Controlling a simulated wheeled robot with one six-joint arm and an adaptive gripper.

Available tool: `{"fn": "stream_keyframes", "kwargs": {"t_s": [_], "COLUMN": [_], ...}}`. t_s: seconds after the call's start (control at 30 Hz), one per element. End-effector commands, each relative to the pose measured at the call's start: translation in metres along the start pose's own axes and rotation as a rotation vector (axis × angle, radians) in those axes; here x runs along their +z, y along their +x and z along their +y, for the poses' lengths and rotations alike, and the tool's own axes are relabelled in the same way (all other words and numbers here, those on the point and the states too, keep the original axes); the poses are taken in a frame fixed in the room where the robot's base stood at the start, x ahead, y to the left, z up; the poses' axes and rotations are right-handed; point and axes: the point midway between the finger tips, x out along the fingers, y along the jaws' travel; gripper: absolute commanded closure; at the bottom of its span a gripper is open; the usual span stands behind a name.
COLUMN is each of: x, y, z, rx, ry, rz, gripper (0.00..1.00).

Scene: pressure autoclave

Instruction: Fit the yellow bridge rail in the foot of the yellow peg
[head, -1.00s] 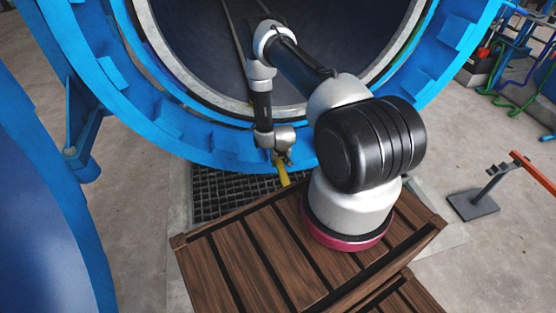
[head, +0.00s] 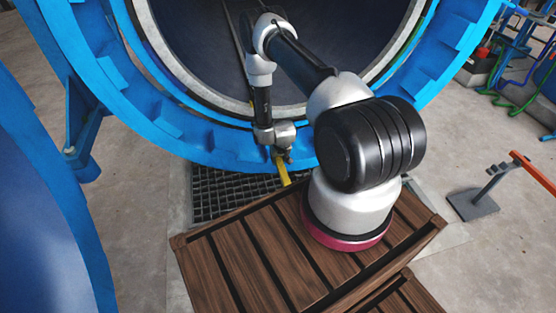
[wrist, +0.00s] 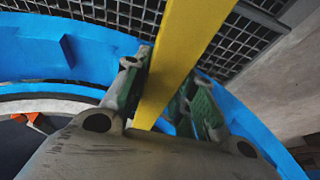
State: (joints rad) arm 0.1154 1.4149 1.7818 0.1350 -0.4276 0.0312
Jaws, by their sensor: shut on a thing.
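The yellow bridge rail (wrist: 182,45) is a long flat yellow bar. In the wrist view it runs between the green-padded fingers of my gripper (wrist: 165,95) and out past the top edge. In the head view a short piece of the rail (head: 283,173) shows below my gripper (head: 281,152), at the lower rim of the blue autoclave ring. My gripper is shut on the rail.
The blue autoclave ring (head: 205,149) surrounds a dark open chamber (head: 325,50). A floor grating (head: 222,193) lies below its rim. Wooden slatted steps (head: 225,270) fill the front. A grey stand (head: 473,203) with an orange bar is at right. Concrete floor is open at left.

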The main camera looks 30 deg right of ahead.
Motion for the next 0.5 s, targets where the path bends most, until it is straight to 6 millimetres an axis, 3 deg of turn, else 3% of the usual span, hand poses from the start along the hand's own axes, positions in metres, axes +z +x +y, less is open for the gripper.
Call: {"fn": "stream_keyframes", "kwargs": {"t_s": [0.5], "x": [-0.0051], "y": [-0.0094], "z": [-0.0003], "rx": [0.000], "ry": [0.000], "rz": [0.003], "gripper": [1.00]}}
